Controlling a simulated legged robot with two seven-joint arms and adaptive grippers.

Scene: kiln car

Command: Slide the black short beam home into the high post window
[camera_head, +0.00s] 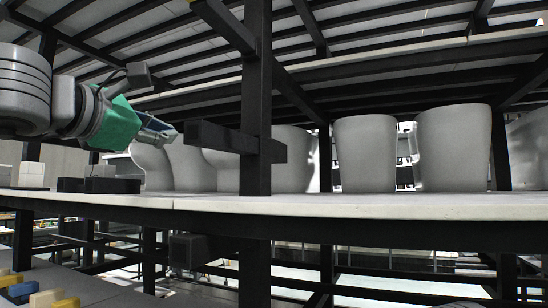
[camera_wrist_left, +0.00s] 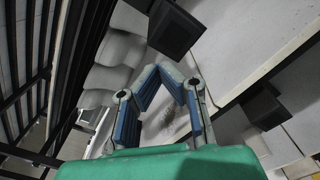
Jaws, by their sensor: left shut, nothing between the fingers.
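The black short beam (camera_head: 212,137) lies level, its longer part sticking out left of the black post (camera_head: 257,85). A short dark stub (camera_head: 279,151) shows on the post's right side, so the beam appears to pass through the window, which is itself hidden. My left gripper (camera_head: 172,132), with a green body, is shut and empty just left of the beam's free end. A small gap seems to separate them, though contact is hard to judge. In the left wrist view the closed fingertips (camera_wrist_left: 162,70) point towards a dark square beam end (camera_wrist_left: 175,30). My right gripper is not in view.
Large grey-white tapered vessels (camera_head: 365,153) stand behind and right of the post on the pale shelf (camera_head: 400,206). A dark slatted deck (camera_head: 400,70) hangs above.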

